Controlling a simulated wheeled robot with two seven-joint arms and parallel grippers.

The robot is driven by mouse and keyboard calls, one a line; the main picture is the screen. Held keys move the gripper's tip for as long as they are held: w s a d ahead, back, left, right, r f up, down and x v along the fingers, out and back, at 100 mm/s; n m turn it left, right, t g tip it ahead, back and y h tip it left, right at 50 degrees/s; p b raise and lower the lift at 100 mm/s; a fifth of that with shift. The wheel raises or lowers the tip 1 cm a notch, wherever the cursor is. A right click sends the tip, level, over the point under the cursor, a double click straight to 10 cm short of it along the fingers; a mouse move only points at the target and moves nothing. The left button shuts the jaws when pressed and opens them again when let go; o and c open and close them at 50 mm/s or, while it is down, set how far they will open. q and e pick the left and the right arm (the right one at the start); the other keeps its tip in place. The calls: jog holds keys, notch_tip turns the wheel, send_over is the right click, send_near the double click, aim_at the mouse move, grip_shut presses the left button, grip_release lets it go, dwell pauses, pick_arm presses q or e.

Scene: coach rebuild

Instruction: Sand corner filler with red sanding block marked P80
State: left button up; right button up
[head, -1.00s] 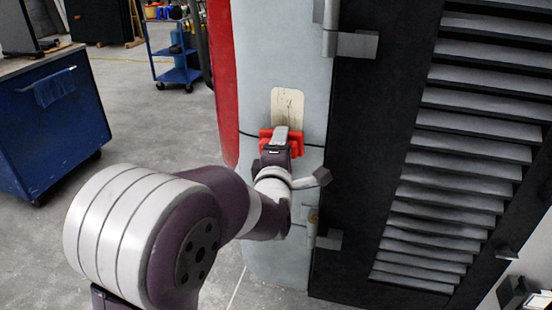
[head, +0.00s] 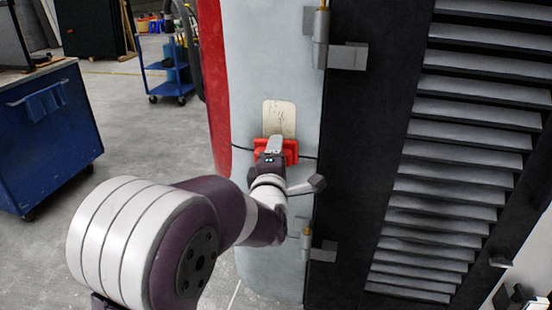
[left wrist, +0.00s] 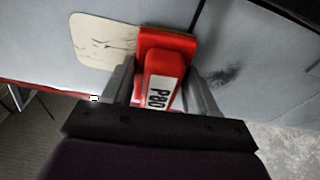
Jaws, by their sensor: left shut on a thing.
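The cream filler patch (head: 279,117), with dark cracks or scratches, lies on the pale grey corner panel of the coach. My left gripper (head: 272,150) is shut on the red sanding block (head: 290,150), just below the patch. In the left wrist view the block (left wrist: 167,45) sits between the two fingers, and its white label reads P80. There the filler patch (left wrist: 105,42) is beside the block, and the block's edge appears to overlap the patch's edge. I cannot tell whether the block's face touches the panel. My right gripper is not in view.
Hinges (head: 347,55) stick out right of the panel, beside a dark louvred door (head: 460,150). A red strip (head: 212,90) edges the panel on the left. A blue cabinet (head: 50,140) and blue trolley (head: 170,75) stand on open floor further left.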

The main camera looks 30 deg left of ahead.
pick_arm(q)
jog(key=shift+x, duration=0.75)
jog(key=shift+d, duration=0.1)
